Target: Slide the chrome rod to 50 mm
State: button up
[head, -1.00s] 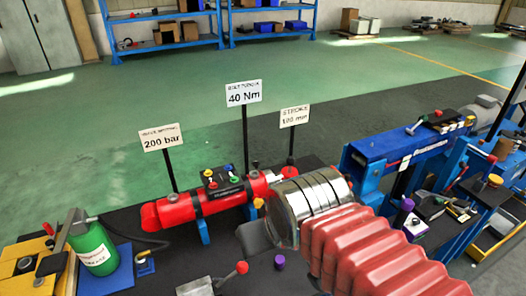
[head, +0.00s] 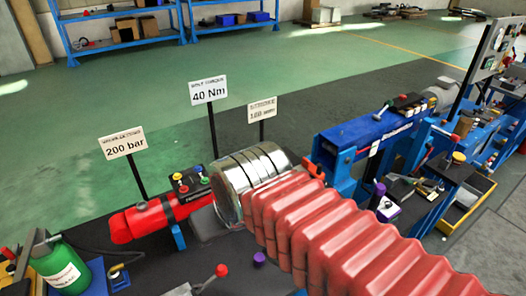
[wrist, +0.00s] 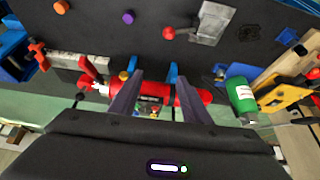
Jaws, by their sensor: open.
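The red cylinder (head: 160,215) lies on the dark bench on blue supports; my arm covers its right part in the head view. It also shows in the wrist view (wrist: 182,96), between and behind my fingers. A short bright piece at its left end there looks like the chrome rod (wrist: 100,88), with a red end part beside it; its extension cannot be read. My gripper (wrist: 160,77) is open and empty, its two dark fingers reaching over the middle of the cylinder, with the bright piece left of them. Whether the fingers touch the cylinder cannot be told.
A green bottle (wrist: 241,96) and a yellow clamp-like tool (wrist: 282,95) stand on the right in the wrist view. A blue machine (head: 375,135) stands at the right in the head view.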

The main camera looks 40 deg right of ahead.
jog(key=w+d+r+m+g, duration=0.1)
jog(key=w+d+r+m, duration=0.1)
jog(key=w+d+r, duration=0.4)
jog(key=w+d+r+m+g, duration=0.2)
jog(key=w+d+m, duration=0.15)
jog(key=w, duration=0.55)
jog(key=w+d+f+m+g, duration=0.1)
jog(key=w+d+m, duration=0.1)
jog(key=w+d, duration=0.3)
jog(key=w+d+f+m+g, duration=0.1)
jog(key=w+d, duration=0.4)
jog(key=d, duration=0.7)
jog(key=shift+w+d+f+m, duration=0.2)
jog(key=shift+w+f+m, duration=0.1)
jog(key=shift+f+m, duration=0.15)
jog(key=shift+f, duration=0.1)
notch_tip(320, 180, down, 14)
jog(key=shift+r, duration=0.15)
grip_shut()
